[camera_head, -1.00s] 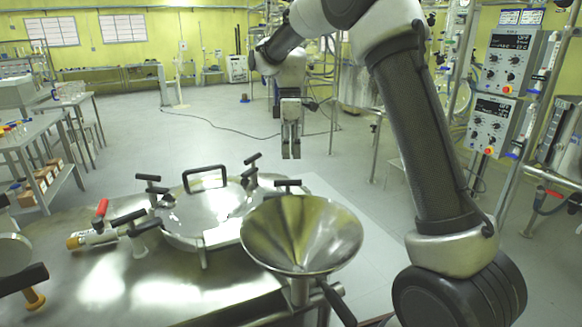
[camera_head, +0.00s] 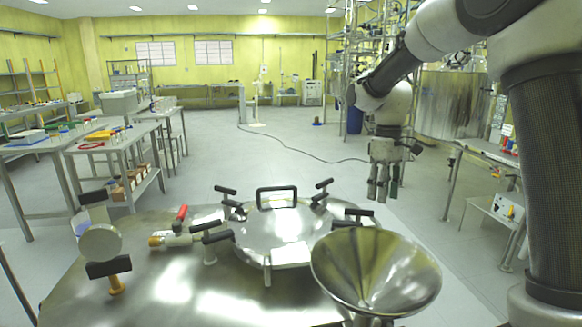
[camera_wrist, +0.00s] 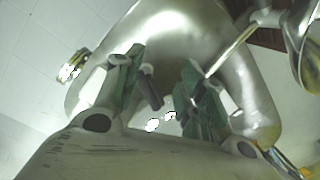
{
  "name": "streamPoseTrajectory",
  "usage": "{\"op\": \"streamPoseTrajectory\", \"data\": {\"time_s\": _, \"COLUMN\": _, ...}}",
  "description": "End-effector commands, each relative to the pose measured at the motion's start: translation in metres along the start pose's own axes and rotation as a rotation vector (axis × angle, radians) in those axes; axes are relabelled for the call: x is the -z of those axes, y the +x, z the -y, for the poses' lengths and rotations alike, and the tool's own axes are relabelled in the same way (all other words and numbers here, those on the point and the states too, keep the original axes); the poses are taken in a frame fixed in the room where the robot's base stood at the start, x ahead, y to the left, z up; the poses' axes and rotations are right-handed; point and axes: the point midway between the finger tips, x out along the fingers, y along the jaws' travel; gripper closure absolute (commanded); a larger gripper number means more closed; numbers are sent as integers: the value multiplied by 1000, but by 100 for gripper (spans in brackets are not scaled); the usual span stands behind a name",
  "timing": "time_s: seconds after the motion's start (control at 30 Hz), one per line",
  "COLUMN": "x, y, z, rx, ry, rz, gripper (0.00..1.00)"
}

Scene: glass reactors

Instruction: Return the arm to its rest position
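My arm enters from the right of the head view and reaches forward. My gripper (camera_head: 384,192) hangs fingers down beyond the reactor lid and the funnel, over the floor area as seen there. It holds nothing that I can see. In the wrist view my gripper (camera_wrist: 166,92) shows two green-padded fingers apart, with an empty gap between them. A large shiny rounded metal surface (camera_wrist: 185,35) fills much of the background there; which thing it belongs to is unclear.
A steel funnel (camera_head: 375,275) stands at the front right, beside a round clamped lid (camera_head: 280,230) on a metal top. A red-handled valve (camera_head: 180,222) sits left of the lid. Lab benches (camera_head: 110,145) stand at left, a large tank (camera_head: 455,105) at back right.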

Motion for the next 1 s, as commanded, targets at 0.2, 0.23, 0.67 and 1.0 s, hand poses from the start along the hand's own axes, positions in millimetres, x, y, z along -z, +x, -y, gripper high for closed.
{"op": "streamPoseTrajectory", "data": {"time_s": 0.2, "x": -87, "y": -16, "z": 21, "rx": -47, "ry": 285, "rz": -85, "gripper": 60}}
{"op": "streamPoseTrajectory", "data": {"time_s": 0.23, "x": -100, "y": -18, "z": 25, "rx": -52, "ry": 322, "rz": -100, "gripper": 60}}
{"op": "streamPoseTrajectory", "data": {"time_s": 0.67, "x": -254, "y": -13, "z": 77, "rx": -133, "ry": 603, "rz": -345, "gripper": 60}}
{"op": "streamPoseTrajectory", "data": {"time_s": 1.0, "x": -287, "y": -31, "z": 88, "rx": -187, "ry": 641, "rz": -493, "gripper": 60}}
